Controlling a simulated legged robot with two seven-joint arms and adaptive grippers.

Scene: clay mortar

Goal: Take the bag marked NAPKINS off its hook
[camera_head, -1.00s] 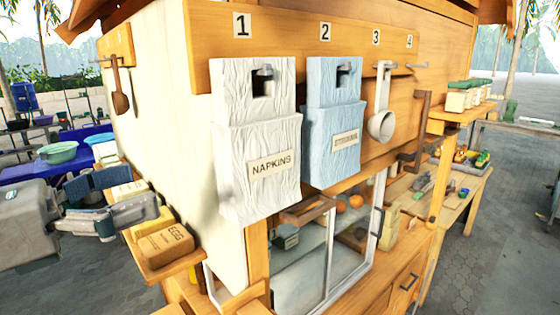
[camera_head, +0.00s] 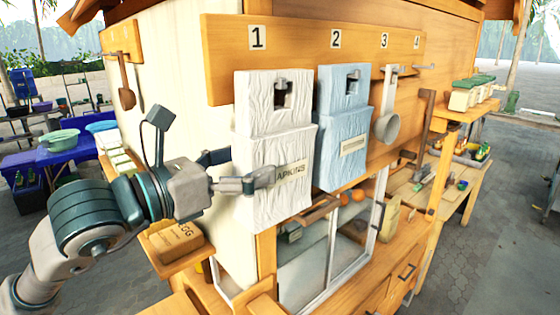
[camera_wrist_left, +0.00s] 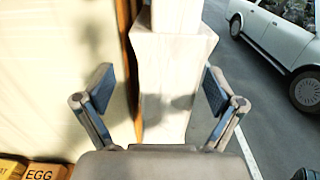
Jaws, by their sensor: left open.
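The white bag marked NAPKINS (camera_head: 275,205) hangs on the hook under number 1, its top opening around the hook (camera_head: 282,82). My left gripper (camera_head: 240,170) is at the bag's left side, at label height; one finger crosses in front of the label and hides its first letter. In the left wrist view the fingers (camera_wrist_left: 160,95) are spread wide, with the white bag (camera_wrist_left: 168,75) ahead and between them. The gripper holds nothing. I cannot tell whether a finger touches the bag. My right gripper is not in view.
A blue bag (camera_head: 342,150) hangs close to the right under number 2. A ladle (camera_head: 387,125) hangs under number 3. A shelf with EGG boxes (camera_head: 176,243) lies below my left gripper. The wooden board (camera_head: 300,35) carries the hooks.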

